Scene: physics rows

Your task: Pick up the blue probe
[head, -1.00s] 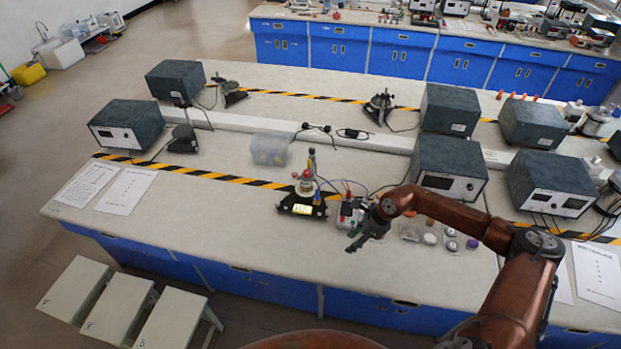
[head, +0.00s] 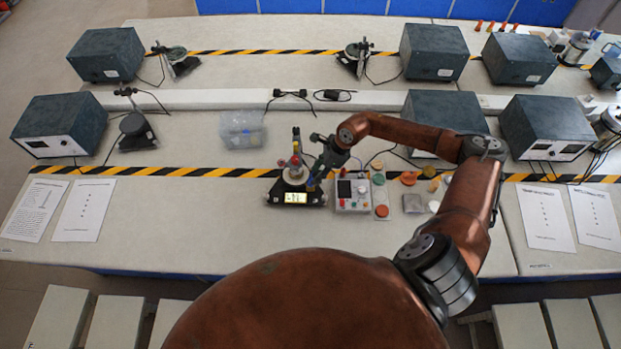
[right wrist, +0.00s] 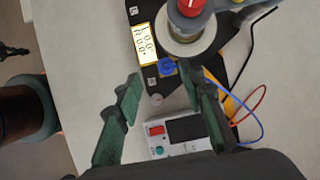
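The blue probe (right wrist: 166,67) shows as a small round blue top in the right wrist view, at the front edge of a black base with a lit display. In the head view the blue probe (head: 311,184) is a small upright blue piece on the black base (head: 275,192), partly hidden by my gripper. My right gripper (head: 318,172) is above it, pointing down. In the right wrist view my right gripper (right wrist: 161,75) is open, its fingers on either side of the blue top with nothing held. Whether a finger touches the probe cannot be told. My left gripper is not in view.
A red-capped post (right wrist: 188,8) rises from the same base close by. A small white meter box (head: 352,193) with wires stands just right of it. A clear plastic bin (head: 241,130) is behind left. Bare tabletop lies in front.

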